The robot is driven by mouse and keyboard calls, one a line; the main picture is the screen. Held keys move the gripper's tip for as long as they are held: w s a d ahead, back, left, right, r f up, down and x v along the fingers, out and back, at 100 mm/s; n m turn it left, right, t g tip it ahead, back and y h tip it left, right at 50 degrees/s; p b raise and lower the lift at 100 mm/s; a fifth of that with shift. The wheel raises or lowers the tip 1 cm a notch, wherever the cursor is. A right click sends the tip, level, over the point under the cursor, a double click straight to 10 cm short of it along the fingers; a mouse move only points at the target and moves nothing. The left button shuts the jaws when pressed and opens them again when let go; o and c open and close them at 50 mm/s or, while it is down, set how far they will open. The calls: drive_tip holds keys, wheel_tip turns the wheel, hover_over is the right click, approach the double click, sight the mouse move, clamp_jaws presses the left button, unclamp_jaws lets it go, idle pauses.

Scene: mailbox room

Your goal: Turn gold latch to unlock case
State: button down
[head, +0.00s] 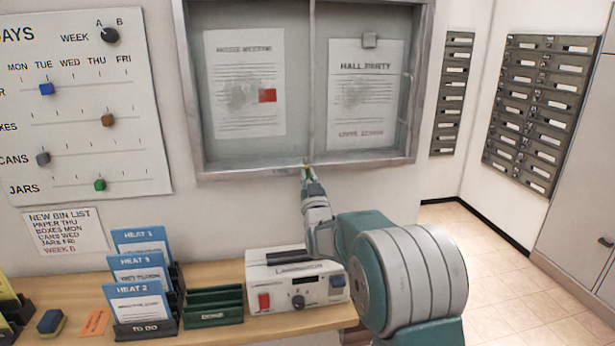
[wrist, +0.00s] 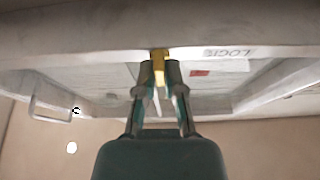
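The case is a grey-framed wall cabinet with two glass doors (head: 312,90) and papers behind the glass. In the wrist view, the gold latch (wrist: 160,60) is at the middle of the case's lower frame (wrist: 90,58). My gripper (head: 307,168) is at the bottom middle of that frame and hides most of the latch in the head view. In the wrist view, my gripper's fingertips (wrist: 159,72) are on either side of the latch, with a narrow gap between the fingers. I cannot tell whether both fingers touch it.
Below the case, a wooden shelf (head: 80,285) holds a white laminator (head: 296,282), green trays (head: 213,306) and blue-topped cards (head: 140,280). A slider board (head: 85,110) hangs at left. Mailboxes (head: 540,100) are on the right wall. The floor at right is clear.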

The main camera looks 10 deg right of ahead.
drive_tip(key=shift+n, duration=0.4)
drive_tip(key=n+y, duration=0.2)
drive_tip(key=n, duration=0.1)
drive_tip(key=n+y, duration=0.1)
drive_tip(key=n, duration=0.2)
drive_tip(key=shift+d+n+g+y, duration=0.1)
drive_tip(key=shift+n+g+y, duration=0.2)
drive_tip(key=shift+g+y, duration=0.1)
drive_tip(key=n+y, duration=0.1)
drive_tip(key=n, duration=0.2)
drive_tip(key=n+g+y, duration=0.1)
drive_tip(key=n, duration=0.2)
drive_tip(key=shift+r+g, duration=0.1)
drive_tip(key=shift+g, duration=0.2)
drive_tip(key=n+g, duration=0.1)
drive_tip(key=n, duration=0.2)
drive_tip(key=n+g+y, duration=0.1)
drive_tip(key=n, duration=0.2)
drive_tip(key=shift+n+g, duration=0.7)
drive_tip(key=shift+n, duration=0.8)
drive_tip(key=shift+f, duration=0.2)
drive_tip(key=c, duration=0.7)
unclamp_jaws()
drive_tip(key=shift+c, duration=0.2)
drive_tip(key=shift+r, duration=0.1)
